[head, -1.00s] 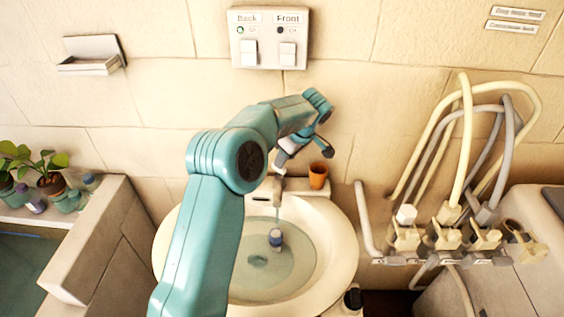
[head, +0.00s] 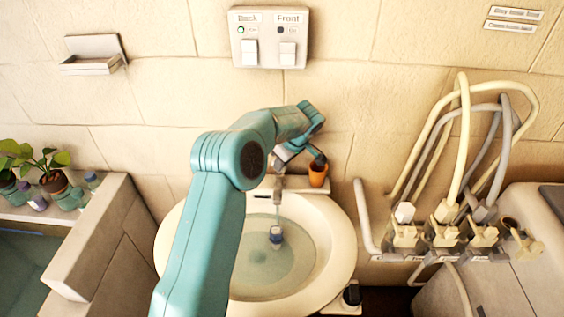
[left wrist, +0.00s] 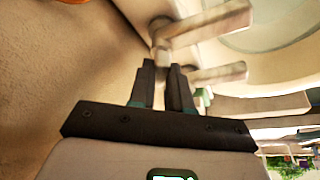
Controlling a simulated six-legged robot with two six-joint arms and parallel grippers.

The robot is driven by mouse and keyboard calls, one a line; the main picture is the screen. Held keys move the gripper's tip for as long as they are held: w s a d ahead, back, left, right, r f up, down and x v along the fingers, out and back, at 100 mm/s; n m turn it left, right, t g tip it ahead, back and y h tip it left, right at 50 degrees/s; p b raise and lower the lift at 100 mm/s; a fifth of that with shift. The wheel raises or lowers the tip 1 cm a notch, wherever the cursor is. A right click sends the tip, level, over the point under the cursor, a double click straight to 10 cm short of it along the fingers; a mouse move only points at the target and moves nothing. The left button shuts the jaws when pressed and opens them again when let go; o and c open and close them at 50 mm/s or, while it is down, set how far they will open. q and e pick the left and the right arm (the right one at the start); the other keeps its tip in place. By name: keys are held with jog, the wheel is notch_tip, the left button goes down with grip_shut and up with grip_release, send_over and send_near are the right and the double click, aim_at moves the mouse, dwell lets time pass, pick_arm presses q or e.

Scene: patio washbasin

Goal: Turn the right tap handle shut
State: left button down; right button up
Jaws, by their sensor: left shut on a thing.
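The white washbasin (head: 342,235) stands under the wall, and a thin stream of water runs from its tap spout (head: 279,184). My left gripper (head: 284,163) is behind and above the spout, pointing down, partly covered by my own arm. In the left wrist view its two dark fingers (left wrist: 166,72) are close together on a small pale part of the tap, which I take to be the right tap handle (left wrist: 160,54). Two pale bars of the tap stick out beside the fingers. The handles cannot be made out in the head view. My right gripper is not in view.
An orange cup (head: 318,176) stands on the basin's back ledge, close right of the gripper. A small blue and white object (head: 276,235) is in the basin water. Valves with hoses (head: 445,235) are at the right; potted plants (head: 52,182) are at the left.

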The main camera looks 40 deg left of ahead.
pick_arm(q)
jog(key=shift+f+b, duration=0.2)
jog(key=shift+b, duration=0.3)
jog(key=m+b, duration=0.2)
jog(key=m+t+b, duration=0.1)
jog(key=m+b, duration=0.1)
jog(key=b, duration=0.1)
jog(key=shift+s+a+t, duration=0.1)
jog(key=shift+s+t, duration=0.1)
jog(key=shift+t, duration=0.1)
jog(key=shift+s+m+t+b, duration=0.1)
jog(key=shift+m+t+b, duration=0.2)
jog(key=shift+m+b, duration=0.5)
jog(key=shift+r+m+t+h, duration=0.1)
jog(key=shift+m+t+h, duration=0.2)
jog(key=shift+m, duration=0.6)
jog(key=shift+s+a+r+m+t+h, duration=0.1)
jog(key=shift+m+t+h, duration=0.15)
jog(key=shift+m, duration=0.45)
jog(key=shift+s+a+m+t+h, duration=0.15)
jog(key=shift+m+h, duration=0.1)
jog(key=shift+m, duration=0.45)
jog(key=shift+w+d, duration=0.1)
jog(key=c, duration=1.1)
grip_release()
jog(key=shift+o, duration=0.2)
